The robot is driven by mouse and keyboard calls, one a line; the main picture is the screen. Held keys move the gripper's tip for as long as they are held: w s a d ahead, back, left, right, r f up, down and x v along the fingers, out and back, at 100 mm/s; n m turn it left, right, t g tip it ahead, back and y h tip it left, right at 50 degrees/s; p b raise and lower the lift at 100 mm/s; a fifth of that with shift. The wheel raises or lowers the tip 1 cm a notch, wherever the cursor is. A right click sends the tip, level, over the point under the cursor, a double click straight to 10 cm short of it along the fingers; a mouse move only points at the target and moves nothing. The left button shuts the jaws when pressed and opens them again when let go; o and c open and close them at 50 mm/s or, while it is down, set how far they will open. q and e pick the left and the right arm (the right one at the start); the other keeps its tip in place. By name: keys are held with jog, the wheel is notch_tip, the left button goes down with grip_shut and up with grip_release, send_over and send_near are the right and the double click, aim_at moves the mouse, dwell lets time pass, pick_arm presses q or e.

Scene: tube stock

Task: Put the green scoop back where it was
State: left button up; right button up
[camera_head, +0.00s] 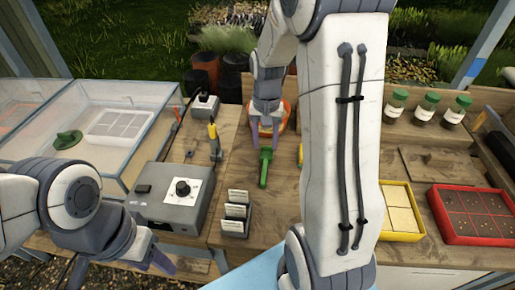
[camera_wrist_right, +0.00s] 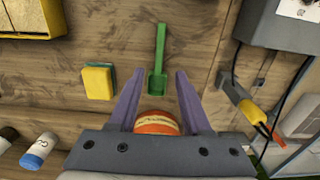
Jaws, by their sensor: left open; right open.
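The green scoop (camera_head: 264,170) lies on the wooden bench with its handle toward me. In the right wrist view the scoop (camera_wrist_right: 160,45) has its bowl close to the level of the fingertips, between their lines. My right gripper (camera_head: 265,139) is open at the bowl end of the scoop; its two fingers (camera_wrist_right: 155,72) are apart and do not visibly touch it. The height of the fingers above the bench is hard to tell. My left gripper (camera_head: 153,262) is open and empty at the lower left, beyond the bench's front edge.
An orange round item (camera_wrist_right: 157,123) lies behind the scoop. A yellow-green sponge (camera_wrist_right: 98,82) sits beside it. A grey control box (camera_head: 172,195), a label holder (camera_head: 236,213), a yellow tray (camera_head: 402,236) and a red tray (camera_head: 435,217) stand around. My right arm hides the middle bench.

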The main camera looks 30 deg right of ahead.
jog(key=s+a+r+n, duration=0.2)
jog(key=s+a+n, duration=0.2)
jog(key=a, duration=0.5)
jog(key=s+a+r+n, duration=0.3)
jog(key=a, duration=0.6)
jog(key=s+a+n, duration=0.3)
jog(key=s+n, duration=0.1)
jog(key=s, duration=0.2)
jog(key=s+a+n+y, duration=0.1)
jog(key=s+a+n, duration=0.2)
jog(key=s, duration=0.4)
jog(key=shift+s+a+r+n, duration=0.2)
jog(key=shift+a+r+n, duration=0.1)
jog(key=shift+n, duration=0.1)
